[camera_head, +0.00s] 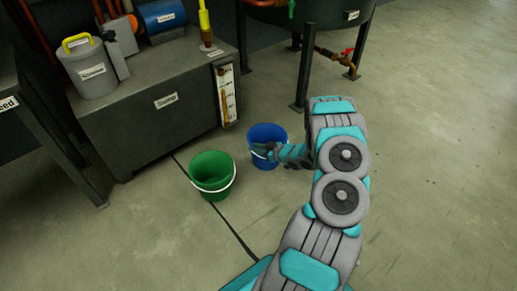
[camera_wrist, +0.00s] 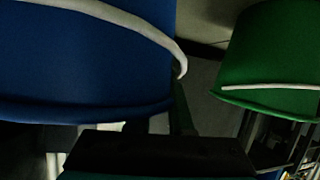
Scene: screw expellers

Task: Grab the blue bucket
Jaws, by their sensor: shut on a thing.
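The blue bucket (camera_head: 266,135) stands upright on the floor in the head view, in front of the sump's right end. My gripper (camera_head: 264,151) reaches it from the right and is shut on it at its near side, partly covering it. In the wrist view the blue bucket (camera_wrist: 75,70) fills the upper left, with its white handle across it. The dark gripper (camera_wrist: 165,140) shows along the bottom of that view, and its exact contact with the bucket is hard to see there.
A green bucket (camera_head: 207,178) stands close by on the left and shows at the right of the wrist view (camera_wrist: 275,60). The sump (camera_head: 150,105) is behind the buckets. A dark tank on legs (camera_head: 306,68) stands at the back. Floor (camera_head: 440,140) on the right is clear.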

